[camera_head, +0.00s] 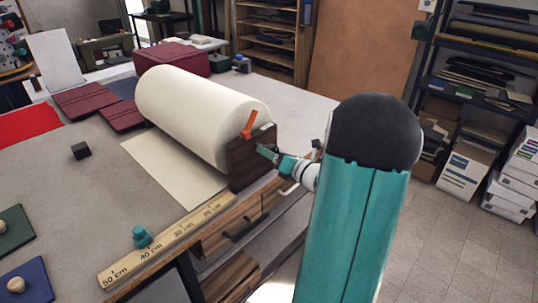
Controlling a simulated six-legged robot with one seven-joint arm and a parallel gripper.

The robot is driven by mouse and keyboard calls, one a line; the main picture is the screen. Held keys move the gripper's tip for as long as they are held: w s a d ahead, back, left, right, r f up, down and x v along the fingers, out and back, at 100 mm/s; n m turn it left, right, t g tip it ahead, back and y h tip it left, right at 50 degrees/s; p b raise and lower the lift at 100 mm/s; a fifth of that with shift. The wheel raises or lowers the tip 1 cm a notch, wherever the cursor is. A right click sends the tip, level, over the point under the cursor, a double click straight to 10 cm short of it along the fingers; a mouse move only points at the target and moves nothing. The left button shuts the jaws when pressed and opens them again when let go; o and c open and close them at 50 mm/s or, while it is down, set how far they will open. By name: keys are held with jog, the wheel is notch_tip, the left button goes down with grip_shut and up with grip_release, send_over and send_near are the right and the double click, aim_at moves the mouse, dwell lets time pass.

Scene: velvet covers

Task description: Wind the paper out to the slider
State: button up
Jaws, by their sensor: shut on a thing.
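The cream paper roll (195,112) lies on its side in a holder with a dark brown end block (250,165). A flat strip of paper (172,170) runs out from under it, its front corner near the 30 cm mark. An orange lever (249,124) stands at the roll's near end. My gripper (268,154) is at the outer face of the end block, shut on what seems the crank handle, mostly hidden by the fingers.
A small black cube (80,151) lies left of the paper. Dark red folders (92,104) and a dark red box (172,65) lie behind. Green and blue boards with knobs are at the lower left. A drawer (240,225) sits below the table edge. Table left of the paper is mostly clear.

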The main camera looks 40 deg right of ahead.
jog(key=m, duration=1.3)
dwell(0.5)
jog(key=o, duration=1.4)
jog(key=shift+c, duration=0.2)
jog(key=shift+s, duration=0.15)
jog(key=s, duration=1.3)
jog(key=shift+s+d, duration=0.2)
jog(key=shift+s, duration=0.1)
